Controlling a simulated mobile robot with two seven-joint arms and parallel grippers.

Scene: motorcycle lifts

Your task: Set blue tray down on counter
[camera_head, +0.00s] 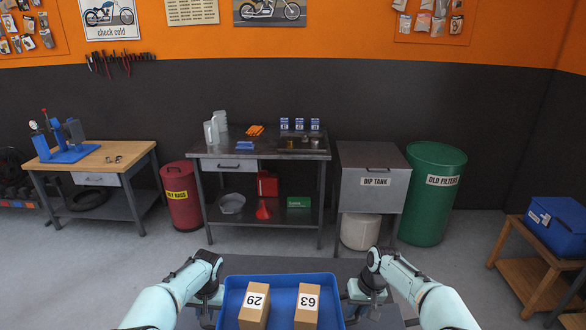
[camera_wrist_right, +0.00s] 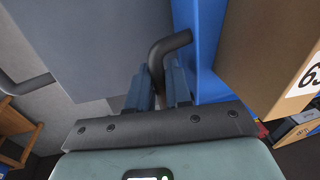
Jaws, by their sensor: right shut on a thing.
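The blue tray (camera_head: 282,279) is low in the head view, between my two arms. It carries two cardboard boxes, one marked 29 (camera_head: 254,306) and one marked 63 (camera_head: 307,308). My right gripper (camera_head: 358,291) is at the tray's right side. In the right wrist view its fingers (camera_wrist_right: 160,88) are shut on a dark bent handle (camera_wrist_right: 168,48) beside the blue tray wall (camera_wrist_right: 207,60). My left gripper (camera_head: 217,294) is at the tray's left side; its fingers are too unclear to judge. A dark grey counter-like surface (camera_head: 345,268) shows under the tray; I cannot tell whether they touch.
A red can (camera_head: 181,200) and wooden bench (camera_head: 90,160) are left. Floor between is clear.

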